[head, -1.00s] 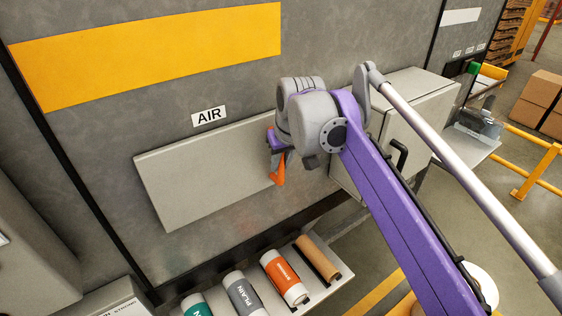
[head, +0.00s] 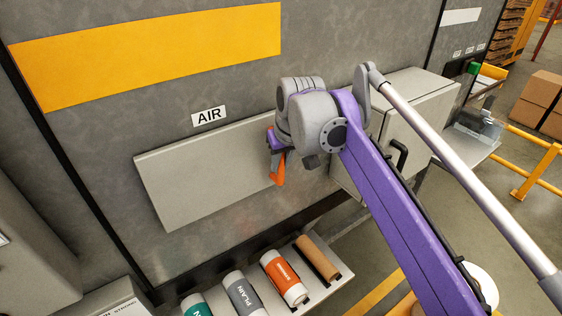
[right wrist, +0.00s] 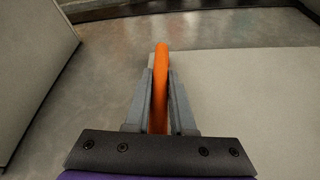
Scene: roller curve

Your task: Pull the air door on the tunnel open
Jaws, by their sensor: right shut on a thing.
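The air door (head: 205,175) is a flat pale grey panel on the grey tunnel wall, below the AIR label (head: 209,116). It lies flat against the wall as far as I can see. An orange handle (head: 278,172) is at its right end. My right gripper (right wrist: 160,100) is shut on the orange handle, which stands between its two grey fingers in the right wrist view. The door panel also shows there to the right of the fingers (right wrist: 250,90). In the head view my purple right arm hides part of the door's right end. My left gripper is not in view.
A grey box cabinet (head: 405,150) with a dark handle stands just right of the door. Below the door a shelf holds several rolls, among them an orange one (head: 284,278) and a brown one (head: 317,258). A yellow rail (head: 540,170) stands at the right.

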